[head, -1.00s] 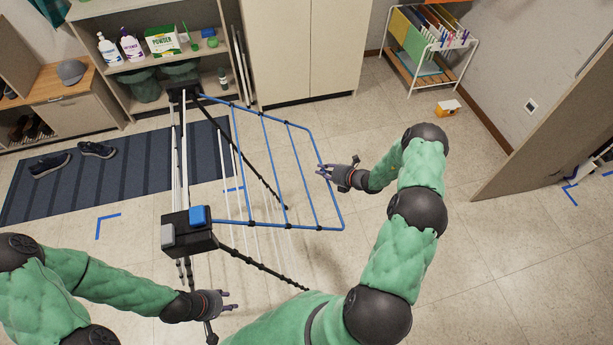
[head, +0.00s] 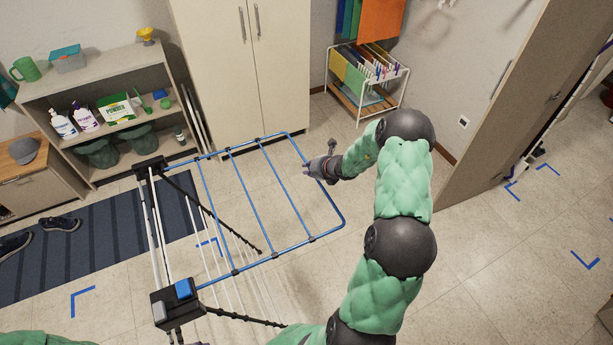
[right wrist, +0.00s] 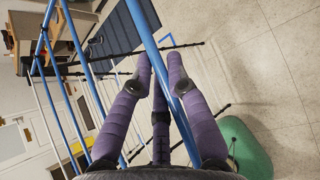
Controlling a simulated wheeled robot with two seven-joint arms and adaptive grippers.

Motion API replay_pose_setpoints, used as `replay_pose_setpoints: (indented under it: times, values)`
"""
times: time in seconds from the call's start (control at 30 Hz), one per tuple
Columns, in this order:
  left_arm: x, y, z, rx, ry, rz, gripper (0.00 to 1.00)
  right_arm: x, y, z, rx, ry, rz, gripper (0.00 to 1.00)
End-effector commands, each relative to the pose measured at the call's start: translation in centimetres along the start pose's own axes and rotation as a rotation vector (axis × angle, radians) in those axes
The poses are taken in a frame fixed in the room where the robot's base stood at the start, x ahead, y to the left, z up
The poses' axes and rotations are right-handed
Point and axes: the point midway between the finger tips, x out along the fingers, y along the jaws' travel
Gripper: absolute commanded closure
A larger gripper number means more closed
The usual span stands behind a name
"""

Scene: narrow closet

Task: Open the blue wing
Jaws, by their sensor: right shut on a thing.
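The blue wing (head: 255,264) is a blue tube frame with cross rods. It extends right from the drying rack's black end pieces, close to level. A blue block (head: 184,289) and a grey block (head: 159,312) sit on the near end piece. My right gripper (head: 308,168) is at the wing's outer rail, shut on it. In the right wrist view the wing's rail (right wrist: 142,33) passes between the purple fingers of this gripper (right wrist: 160,62). My left gripper is not visible in the head view; only a bit of green arm shows at the bottom left.
A tall cabinet (head: 250,75) stands behind the wing. Shelves (head: 150,60) are at the back left and a striped mat (head: 110,230) lies left of the rack. A small rack with hanging cloths (head: 335,75) is at the back.

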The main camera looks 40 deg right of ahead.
Motion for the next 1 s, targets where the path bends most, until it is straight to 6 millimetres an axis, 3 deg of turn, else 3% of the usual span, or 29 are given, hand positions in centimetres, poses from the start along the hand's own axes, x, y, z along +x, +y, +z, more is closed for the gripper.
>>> replay_pose_setpoints:
  times: [0.23, 0.77, 0.8, 0.83, 0.87, 1.0]
  values:
    - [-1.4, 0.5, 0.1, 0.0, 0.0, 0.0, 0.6, -2.1, 0.8, 2.2, 0.004, -0.004, 0.001, 1.0]
    - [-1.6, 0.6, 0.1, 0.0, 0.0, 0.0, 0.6, -2.4, 1.1, 2.5, 0.004, -0.004, 0.002, 1.0]
    - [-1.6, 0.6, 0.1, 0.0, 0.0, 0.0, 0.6, -2.4, 1.1, 2.5, 0.004, -0.004, 0.002, 0.72]
    - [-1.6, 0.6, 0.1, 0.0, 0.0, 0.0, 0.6, -2.4, 1.1, 2.6, 0.004, -0.004, 0.002, 0.64]
    - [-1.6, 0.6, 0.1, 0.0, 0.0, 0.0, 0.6, -2.4, 1.1, 2.5, 0.003, -0.004, 0.003, 0.58]
    - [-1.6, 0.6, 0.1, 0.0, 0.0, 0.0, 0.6, -2.4, 1.1, 2.5, 0.003, -0.003, 0.003, 0.58]
